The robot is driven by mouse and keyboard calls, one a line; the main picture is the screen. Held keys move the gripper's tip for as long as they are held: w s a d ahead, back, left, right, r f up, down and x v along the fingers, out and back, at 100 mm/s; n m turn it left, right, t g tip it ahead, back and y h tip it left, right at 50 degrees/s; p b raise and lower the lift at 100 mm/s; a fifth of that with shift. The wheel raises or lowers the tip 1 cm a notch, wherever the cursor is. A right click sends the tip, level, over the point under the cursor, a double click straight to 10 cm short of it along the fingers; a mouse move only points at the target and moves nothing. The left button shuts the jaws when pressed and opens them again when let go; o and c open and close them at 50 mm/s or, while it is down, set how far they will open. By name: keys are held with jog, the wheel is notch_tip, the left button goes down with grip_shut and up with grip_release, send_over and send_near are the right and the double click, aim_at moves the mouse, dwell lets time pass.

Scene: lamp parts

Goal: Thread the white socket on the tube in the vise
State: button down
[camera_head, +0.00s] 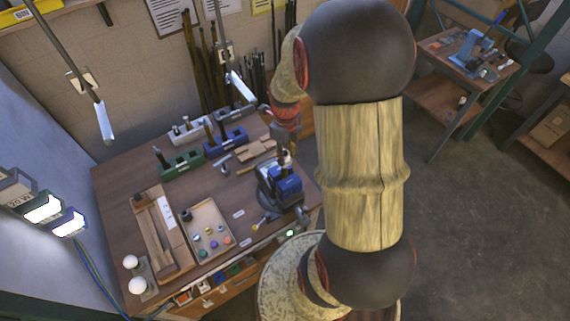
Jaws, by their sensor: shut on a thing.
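The blue vise (287,183) stands on the right part of the wooden workbench. The white socket (284,158) is a small pale spot just above the vise. My gripper (284,150) is small and dark here, directly above the vise, and is shut on the white socket. The tube in the vise is hidden or too small to make out. I cannot tell whether the socket touches the tube. My arm fills the middle right of the view, and its wrist comes down from above to the vise.
A tray (226,246) with several coloured caps lies on the workbench (122,180). Green (180,166), blue (228,138) and white (188,131) blocks stand behind it. Two white globes (135,284) are at front left. A wooden trough (148,232) lies left of the tray.

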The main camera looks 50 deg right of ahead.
jog(key=m, duration=0.1)
jog(key=f+m, duration=0.1)
jog(key=m, duration=0.2)
jog(key=shift+s+a+f, duration=0.15)
jog(key=shift+s+a, duration=0.2)
jog(key=c, duration=1.6)
grip_release()
jog(key=shift+w, duration=0.1)
jog(key=shift+c, duration=0.2)
jog(key=shift+w+d, duration=0.1)
jog(key=shift+r, duration=0.2)
jog(key=n, duration=0.6)
jog(key=shift+w+d, duration=0.1)
jog(key=shift+d, duration=0.15)
jog(key=shift+o, duration=0.3)
jog(key=shift+c, duration=0.7)
